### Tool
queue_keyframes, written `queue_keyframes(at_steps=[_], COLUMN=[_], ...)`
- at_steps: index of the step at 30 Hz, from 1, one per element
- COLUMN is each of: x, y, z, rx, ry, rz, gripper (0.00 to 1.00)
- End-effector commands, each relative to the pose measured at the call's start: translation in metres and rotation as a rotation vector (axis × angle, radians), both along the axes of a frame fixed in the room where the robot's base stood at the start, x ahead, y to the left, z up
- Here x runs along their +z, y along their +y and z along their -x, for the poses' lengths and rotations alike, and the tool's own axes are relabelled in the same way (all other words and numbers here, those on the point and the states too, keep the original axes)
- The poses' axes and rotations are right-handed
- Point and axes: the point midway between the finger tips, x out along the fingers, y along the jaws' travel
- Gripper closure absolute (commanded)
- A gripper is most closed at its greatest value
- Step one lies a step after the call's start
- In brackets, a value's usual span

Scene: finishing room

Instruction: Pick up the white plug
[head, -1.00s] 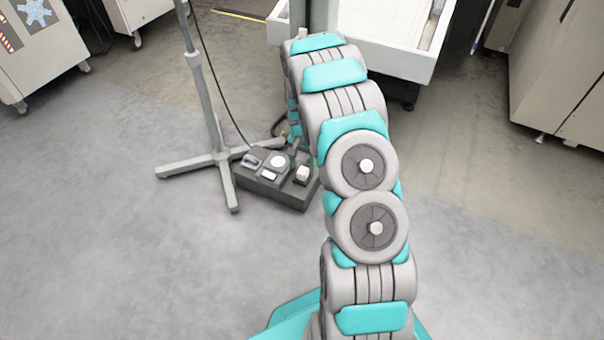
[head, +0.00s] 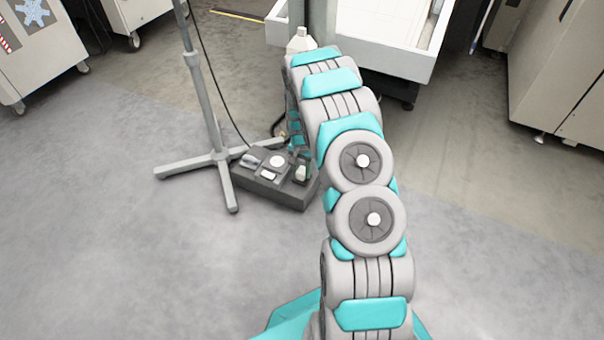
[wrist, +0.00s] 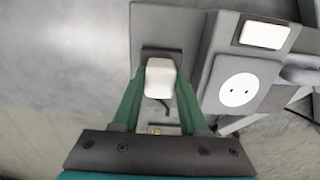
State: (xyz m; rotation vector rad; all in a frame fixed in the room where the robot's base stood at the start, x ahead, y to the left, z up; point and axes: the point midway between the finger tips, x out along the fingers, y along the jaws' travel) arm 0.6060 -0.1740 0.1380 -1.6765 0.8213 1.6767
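The white plug (wrist: 160,79) is a small white block at the edge of a dark grey box. My gripper (wrist: 160,74) has two green fingers, one on each side of the plug, their tips level with it. The gap between fingers and plug is too small to tell whether they press on it. A dark cord shows below the plug between the fingers. In the head view the plug (head: 300,173) shows on the right part of the grey box (head: 268,192), just under the end of my arm.
A round white socket (wrist: 239,89) and a white rectangular part (wrist: 264,34) are on the box, right of the plug. A grey stand (head: 217,160) has its feet against the box. A white bottle (head: 301,40) stands behind my arm. Open floor lies to the left.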

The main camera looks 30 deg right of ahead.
Motion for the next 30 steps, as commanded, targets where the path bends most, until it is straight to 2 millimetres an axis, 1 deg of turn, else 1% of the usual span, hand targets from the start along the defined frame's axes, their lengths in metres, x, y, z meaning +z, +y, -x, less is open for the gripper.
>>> queue_keyframes(at_steps=[1, 9, 11, 20, 23, 26, 30], x=[0.0, 0.0, 0.0, 0.001, 0.004, 0.011, 0.026], y=[0.0, 0.0, 0.0, 0.0, 0.0, 0.0, 0.0], z=[0.0, 0.0, 0.0, 0.0, 0.0, -0.001, -0.001], rx=[0.0, 0.0, 0.0, 0.0, 0.0, 0.0, 0.0], ry=[0.0, 0.0, 0.0, 0.0, 0.0, -0.001, -0.003], rz=[0.0, 0.0, 0.0, 0.0, 0.0, 0.0, 0.0], gripper=[0.64, 0.94, 1.0, 1.0, 1.0, 1.0, 1.0])
